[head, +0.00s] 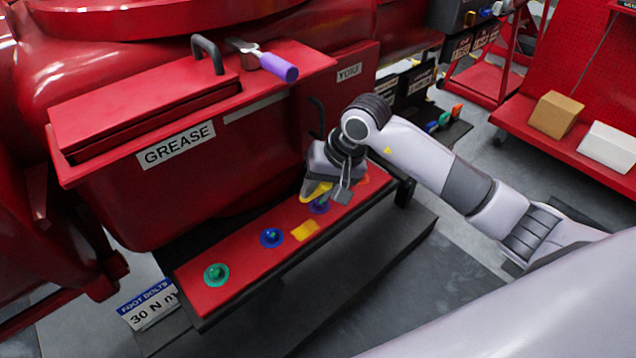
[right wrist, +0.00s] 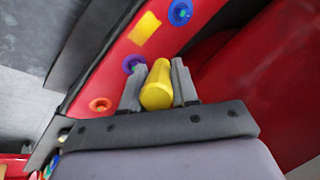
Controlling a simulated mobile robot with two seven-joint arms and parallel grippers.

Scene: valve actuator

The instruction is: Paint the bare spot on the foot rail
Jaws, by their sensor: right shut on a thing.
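The foot rail (head: 245,265) is a long red bar below the grease box, with coloured bolts along its top. A yellow rectangular patch (head: 305,230) lies between the blue and purple bolts and also shows in the right wrist view (right wrist: 145,27). I see no other differing spot on the rail. My right gripper (head: 328,190) is over the rail near the purple bolt. My left gripper is not in view.
The rail carries a green bolt (head: 216,274), a blue bolt (head: 271,237), a purple bolt (right wrist: 134,63) and an orange one (right wrist: 101,104). A purple-handled tool (head: 278,66) lies on the grease box (head: 200,190). A dark step (head: 375,255) runs in front of the rail.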

